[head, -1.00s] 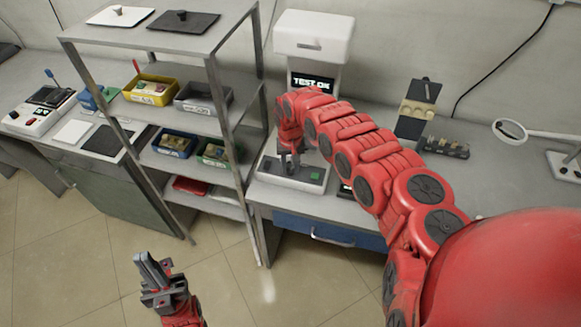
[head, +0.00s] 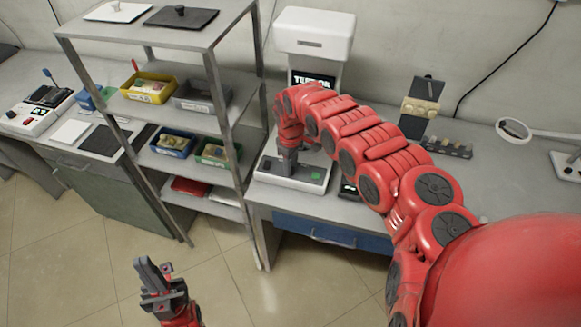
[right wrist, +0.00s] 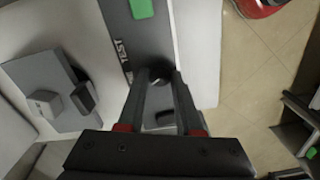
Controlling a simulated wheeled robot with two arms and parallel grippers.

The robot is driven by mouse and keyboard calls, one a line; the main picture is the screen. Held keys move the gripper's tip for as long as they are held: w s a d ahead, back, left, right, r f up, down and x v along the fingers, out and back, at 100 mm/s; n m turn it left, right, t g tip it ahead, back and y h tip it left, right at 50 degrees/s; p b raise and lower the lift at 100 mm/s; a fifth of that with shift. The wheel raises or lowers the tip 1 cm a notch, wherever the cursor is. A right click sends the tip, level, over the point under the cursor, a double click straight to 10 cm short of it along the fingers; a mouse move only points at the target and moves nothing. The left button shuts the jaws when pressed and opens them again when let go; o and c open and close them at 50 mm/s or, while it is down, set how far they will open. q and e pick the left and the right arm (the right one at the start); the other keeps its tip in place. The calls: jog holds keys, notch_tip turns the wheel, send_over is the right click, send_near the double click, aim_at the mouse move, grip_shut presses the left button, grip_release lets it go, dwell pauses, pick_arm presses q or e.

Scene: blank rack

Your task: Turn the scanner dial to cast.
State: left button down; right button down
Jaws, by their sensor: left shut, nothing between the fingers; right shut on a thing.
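The scanner (head: 315,35) is a tall white machine on the bench, with a dark screen (head: 313,80) partly hidden by my right arm. Its low grey control panel (head: 318,177) has a green button (head: 316,176). My right gripper (head: 287,165) points down at the panel's left part. In the right wrist view its fingertips (right wrist: 160,76) are closed on the dark dial (right wrist: 158,74), which they mostly hide. A "TEST" label (right wrist: 122,50) lies beside it and the green button (right wrist: 141,8) beyond. The dial's pointer setting cannot be read. My left gripper (head: 150,265) is shut and empty over the floor.
A metal shelf rack (head: 215,90) stands left of the scanner, with yellow (head: 150,97), blue and green bins. A magnifier lamp (head: 513,130) and a small block rack (head: 447,147) stand to the right. The floor in front is clear.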

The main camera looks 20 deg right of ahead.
jog(key=shift+w+r+n, duration=0.1)
jog(key=shift+n, duration=1.4)
jog(key=shift+b, duration=0.3)
jog(key=c, duration=0.6)
grip_release()
notch_tip(320, 180, up, 17)
jog(key=b, duration=0.4)
jog(key=shift+r, duration=0.15)
